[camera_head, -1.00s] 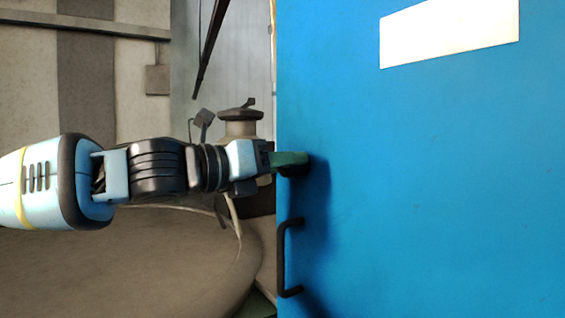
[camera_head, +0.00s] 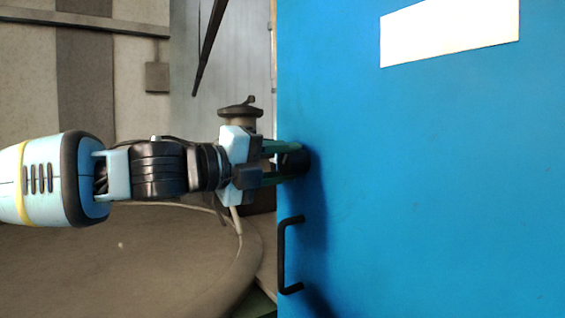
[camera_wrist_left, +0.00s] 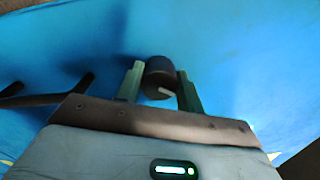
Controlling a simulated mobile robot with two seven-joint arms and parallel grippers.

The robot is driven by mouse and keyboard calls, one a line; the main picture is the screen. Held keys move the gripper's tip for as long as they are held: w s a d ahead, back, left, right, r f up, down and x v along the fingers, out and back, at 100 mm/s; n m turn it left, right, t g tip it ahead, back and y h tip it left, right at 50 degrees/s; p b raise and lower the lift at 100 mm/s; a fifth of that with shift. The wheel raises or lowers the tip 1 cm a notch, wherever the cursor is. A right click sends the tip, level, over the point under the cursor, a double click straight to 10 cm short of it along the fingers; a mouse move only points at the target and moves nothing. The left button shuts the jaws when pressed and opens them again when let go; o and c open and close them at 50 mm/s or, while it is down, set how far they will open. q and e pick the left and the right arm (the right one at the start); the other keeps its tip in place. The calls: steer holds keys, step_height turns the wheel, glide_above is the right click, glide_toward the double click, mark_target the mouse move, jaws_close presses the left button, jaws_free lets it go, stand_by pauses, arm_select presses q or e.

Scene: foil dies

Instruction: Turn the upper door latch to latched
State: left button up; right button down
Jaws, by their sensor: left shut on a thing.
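The upper door latch (camera_head: 295,161) is a black round knob near the left edge of the blue door (camera_head: 430,190). My left gripper (camera_head: 284,163) reaches it from the left, its two green fingers one above the other and shut on the knob. In the left wrist view the latch (camera_wrist_left: 160,75) sits between the green fingertips (camera_wrist_left: 160,84). A short pale mark shows on the knob's face, slanted in that view. Whether the latch is latched cannot be told. My right gripper is not in view.
A black bar handle (camera_head: 282,255) is on the door below the latch; it also shows at the left of the left wrist view (camera_wrist_left: 45,98). A white label (camera_head: 450,32) is high on the door. A large brown rounded body (camera_head: 120,260) lies below my left arm.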

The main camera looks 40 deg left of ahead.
arm_select(q)
steer(key=n, duration=0.5)
steer(key=shift+f, duration=0.15)
steer(key=shift+n, duration=1.1)
steer(key=o, duration=1)
